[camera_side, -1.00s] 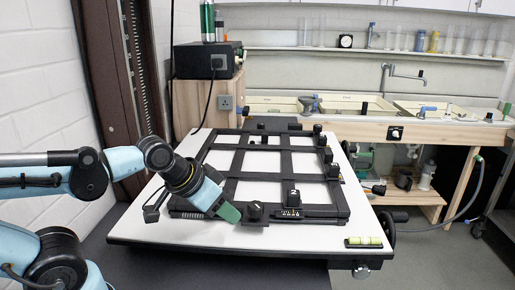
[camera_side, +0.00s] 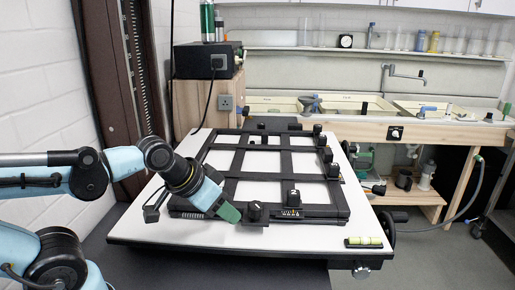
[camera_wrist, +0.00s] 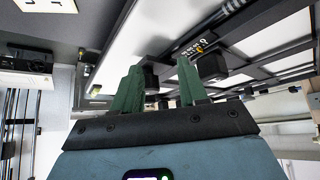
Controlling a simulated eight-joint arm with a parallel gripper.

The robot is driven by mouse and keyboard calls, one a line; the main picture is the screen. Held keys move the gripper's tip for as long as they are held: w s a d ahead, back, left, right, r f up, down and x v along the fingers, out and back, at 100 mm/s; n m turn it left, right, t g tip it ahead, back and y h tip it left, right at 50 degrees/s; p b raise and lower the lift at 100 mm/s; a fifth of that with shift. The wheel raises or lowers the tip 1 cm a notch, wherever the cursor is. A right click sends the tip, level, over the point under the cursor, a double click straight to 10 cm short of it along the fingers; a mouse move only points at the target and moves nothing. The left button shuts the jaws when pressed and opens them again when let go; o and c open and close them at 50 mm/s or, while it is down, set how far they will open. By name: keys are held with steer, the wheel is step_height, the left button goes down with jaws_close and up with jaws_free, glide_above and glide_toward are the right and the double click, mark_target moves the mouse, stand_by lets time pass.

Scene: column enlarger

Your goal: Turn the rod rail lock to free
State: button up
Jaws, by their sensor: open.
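A black knob (camera_side: 254,209) stands on a small plate at the front edge of the black masking frame (camera_side: 230,190). A second black knob (camera_side: 292,197) with white marks beside it sits to its right on the frame's front bar. I cannot read from the labels which is the rod rail lock. My gripper (camera_side: 231,213), with green fingers, is just left of the first knob, low over the white board. In the wrist view the two fingers (camera_wrist: 160,65) are apart, with a dark knob (camera_wrist: 150,80) showing in the gap beyond them. Whether they touch it is unclear.
Several more black knobs (camera_side: 326,156) line the frame's right side. A spirit level (camera_side: 364,242) with yellow-green vials lies at the board's front right corner. The brown column (camera_side: 108,70) rises behind on the left.

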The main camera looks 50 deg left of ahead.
steer(key=shift+o, duration=1.2)
step_height(320, 180, up, 14)
steer(key=m+g, duration=0.6)
steer(key=g, duration=0.1)
glide_above(256, 204)
steer(key=shift+f, duration=6.4)
steer(key=shift+f, duration=0.2)
